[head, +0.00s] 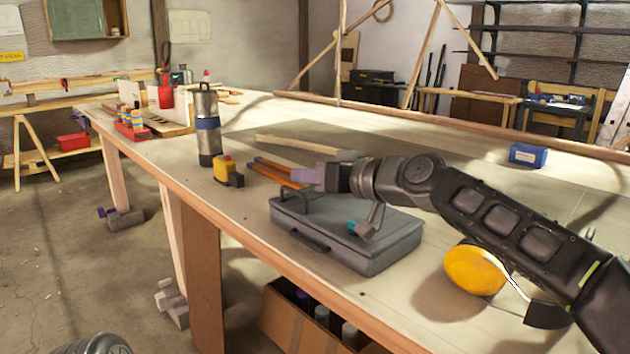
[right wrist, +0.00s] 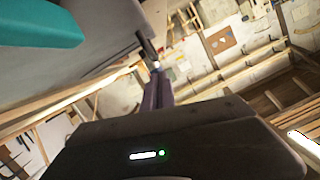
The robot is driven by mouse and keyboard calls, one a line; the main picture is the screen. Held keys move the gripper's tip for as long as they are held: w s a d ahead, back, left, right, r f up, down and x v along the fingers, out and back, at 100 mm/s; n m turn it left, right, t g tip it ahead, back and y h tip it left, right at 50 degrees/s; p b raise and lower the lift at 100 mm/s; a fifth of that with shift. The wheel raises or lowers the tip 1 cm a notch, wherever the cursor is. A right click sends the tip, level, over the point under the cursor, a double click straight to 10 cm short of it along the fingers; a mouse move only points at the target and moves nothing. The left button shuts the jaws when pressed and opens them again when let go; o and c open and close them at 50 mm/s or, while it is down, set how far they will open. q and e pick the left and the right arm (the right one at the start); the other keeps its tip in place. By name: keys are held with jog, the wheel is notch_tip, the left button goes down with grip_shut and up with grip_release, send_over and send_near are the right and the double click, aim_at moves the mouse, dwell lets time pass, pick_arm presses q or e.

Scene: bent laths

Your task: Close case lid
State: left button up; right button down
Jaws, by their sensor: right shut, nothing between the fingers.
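A grey case (head: 345,238) lies near the front edge of the workbench, with a handle on its front side. Its lid lies flat and I see no gap along the visible sides. My right gripper (head: 306,176) is shut and empty above the case's back left part, with purple fingertips. In the right wrist view the purple fingers (right wrist: 157,92) are close together, and a grey surface, likely the case, fills the upper left. A teal-ended piece (head: 360,229) shows over the lid; I cannot tell whether it touches. My left gripper is not in view.
On the workbench (head: 265,215), a steel flask (head: 207,125) and a yellow tape measure (head: 228,170) stand left of the case. A yellow round thing (head: 474,270) is to its right, under my right arm. A blue box (head: 527,155) is farther back.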

jog(key=shift+s+a+f+n+h+b, duration=0.15)
jog(key=shift+f+n+b, duration=0.05)
jog(key=shift+f+b, duration=0.2)
jog(key=shift+s+a+f+n+h+b, duration=0.15)
jog(key=shift+f+n+b, duration=0.1)
jog(key=shift+f, duration=0.15)
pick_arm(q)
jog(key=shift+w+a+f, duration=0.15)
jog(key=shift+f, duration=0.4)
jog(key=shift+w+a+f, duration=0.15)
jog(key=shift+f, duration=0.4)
pick_arm(e)
jog(key=shift+f, duration=0.1)
jog(key=shift+f, duration=0.1)
jog(key=r+p, duration=0.1)
jog(key=r, duration=0.1)
jog(key=d+r+p, duration=0.1)
jog(key=r+p, duration=0.1)
jog(key=shift+w+d+r, duration=0.1)
jog(key=shift+r, duration=0.3)
pick_arm(q)
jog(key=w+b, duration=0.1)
jog(key=b, duration=0.2)
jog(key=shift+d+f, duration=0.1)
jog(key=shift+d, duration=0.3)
pick_arm(e)
jog(key=v, duration=0.9)
jog(key=shift+s+f, duration=0.2)
jog(key=shift+d, duration=0.15)
